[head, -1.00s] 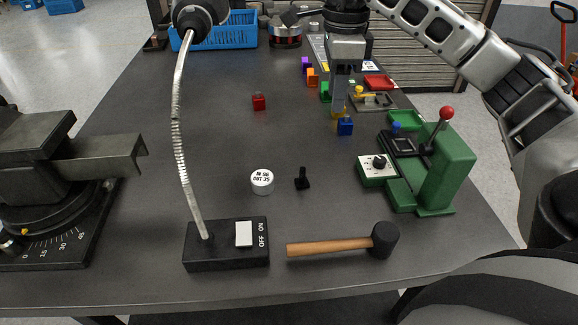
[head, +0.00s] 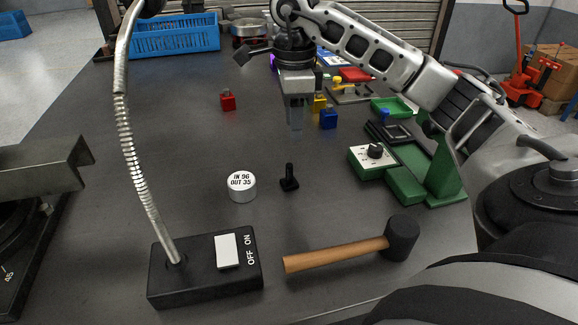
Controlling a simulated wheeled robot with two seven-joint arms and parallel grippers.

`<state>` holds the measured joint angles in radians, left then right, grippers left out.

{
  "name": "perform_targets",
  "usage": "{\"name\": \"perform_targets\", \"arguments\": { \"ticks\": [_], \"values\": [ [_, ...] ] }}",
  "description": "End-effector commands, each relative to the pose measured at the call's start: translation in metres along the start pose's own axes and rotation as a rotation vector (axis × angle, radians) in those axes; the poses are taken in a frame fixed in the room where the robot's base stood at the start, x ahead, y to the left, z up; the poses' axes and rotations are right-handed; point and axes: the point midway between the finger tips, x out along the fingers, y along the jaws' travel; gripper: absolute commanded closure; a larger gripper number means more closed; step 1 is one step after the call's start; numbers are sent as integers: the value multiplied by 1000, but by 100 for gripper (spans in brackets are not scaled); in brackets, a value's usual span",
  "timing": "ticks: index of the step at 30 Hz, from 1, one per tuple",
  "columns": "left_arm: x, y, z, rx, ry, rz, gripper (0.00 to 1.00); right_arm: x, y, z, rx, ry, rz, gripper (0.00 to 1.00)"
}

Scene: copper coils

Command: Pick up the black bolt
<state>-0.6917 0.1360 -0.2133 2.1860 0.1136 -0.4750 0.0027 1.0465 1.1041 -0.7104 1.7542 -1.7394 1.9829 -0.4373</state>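The black bolt (head: 289,179) stands upright on the dark table, with its wider end down, just right of the white round weight. My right gripper (head: 295,127) comes in from the right and points down. Its fingertips are above and behind the bolt in the picture, apart from it. The fingers overlap from this side, so I cannot tell their opening. I see nothing held in them. My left gripper is not in view.
The white cylinder (head: 241,186), lamp base (head: 205,267) and hammer (head: 345,254) lie around the bolt. A green press (head: 405,180) stands right, a grey vise (head: 40,168) left. Small blocks, such as a blue one (head: 328,119) and red one (head: 228,100), lie farther back.

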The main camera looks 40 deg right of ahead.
Motion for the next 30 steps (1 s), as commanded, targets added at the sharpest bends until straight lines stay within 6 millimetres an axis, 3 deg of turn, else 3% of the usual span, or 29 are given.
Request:
{"name": "perform_targets", "arguments": {
  "ticks": [3,9,16,24,30],
  "values": [
    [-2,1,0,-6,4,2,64,28,0,-1,1,5,3,61],
    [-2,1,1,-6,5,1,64,58,0,0,0,1,0,61],
    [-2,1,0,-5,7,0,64,74,1,2,0,1,1,61],
    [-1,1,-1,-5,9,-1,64,112,2,8,0,1,1,61],
    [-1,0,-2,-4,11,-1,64,118,2,8,0,0,-2,61]
  ]
}}
